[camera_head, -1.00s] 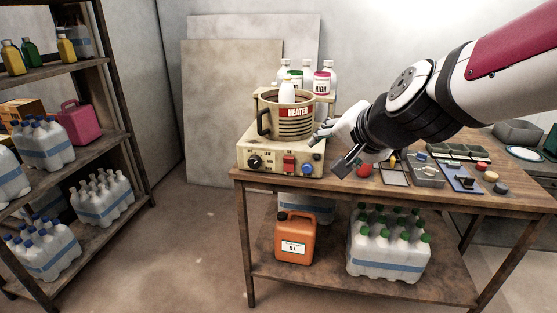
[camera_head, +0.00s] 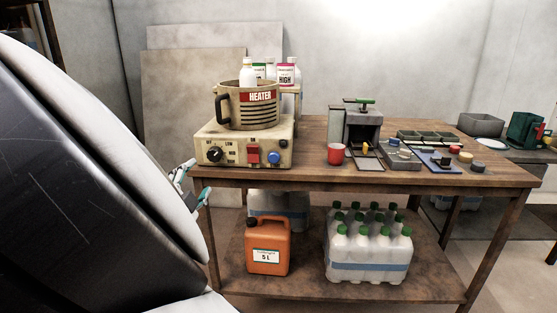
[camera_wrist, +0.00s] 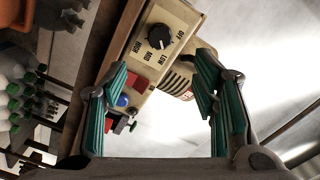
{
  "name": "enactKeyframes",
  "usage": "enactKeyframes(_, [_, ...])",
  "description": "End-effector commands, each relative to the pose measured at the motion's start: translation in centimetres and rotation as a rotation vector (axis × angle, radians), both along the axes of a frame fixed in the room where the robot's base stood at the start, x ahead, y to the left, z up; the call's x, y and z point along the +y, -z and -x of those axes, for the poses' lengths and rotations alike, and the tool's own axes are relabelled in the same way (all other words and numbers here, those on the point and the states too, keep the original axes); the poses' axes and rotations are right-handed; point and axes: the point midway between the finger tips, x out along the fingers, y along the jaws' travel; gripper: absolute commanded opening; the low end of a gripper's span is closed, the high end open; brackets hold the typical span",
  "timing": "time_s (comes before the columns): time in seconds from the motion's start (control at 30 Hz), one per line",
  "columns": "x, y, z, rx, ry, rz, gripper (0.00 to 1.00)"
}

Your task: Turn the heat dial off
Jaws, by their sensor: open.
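The heat dial (camera_head: 215,155) is a round black knob at the left of the front panel of the cream heater (camera_head: 278,148). In the wrist view the dial (camera_wrist: 159,36) shows large, with OFF, LOW, MID and HIGH printed around it. I cannot tell which label its pointer marks. My gripper (camera_head: 188,185) is open and empty, its teal fingers to the lower left of the dial and apart from it. In the wrist view the dial lies beyond the gap between the fingertips (camera_wrist: 162,68).
A beige HEATER pot (camera_head: 250,108) sits on the heater. A red button (camera_head: 253,155) and blue knob (camera_head: 274,158) are right of the dial. An orange canister (camera_head: 268,248) is below.

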Motion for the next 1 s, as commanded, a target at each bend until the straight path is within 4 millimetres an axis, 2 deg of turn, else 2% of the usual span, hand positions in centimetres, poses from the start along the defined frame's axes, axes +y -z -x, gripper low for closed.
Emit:
enactKeyframes(0.17, [-0.3,0.0,-2.3,-0.003,0.004,-0.001,0.54])
enactKeyframes(0.6, [-0.5,0.0,-10.6,-0.001,0.002,0.001,0.54])
enactKeyframes(0.8, [-0.5,0.0,-12.9,0.000,0.001,0.000,0.54])
enactKeyframes(1.0, [-0.6,-0.1,-13.6,0.001,0.001,0.001,0.54])
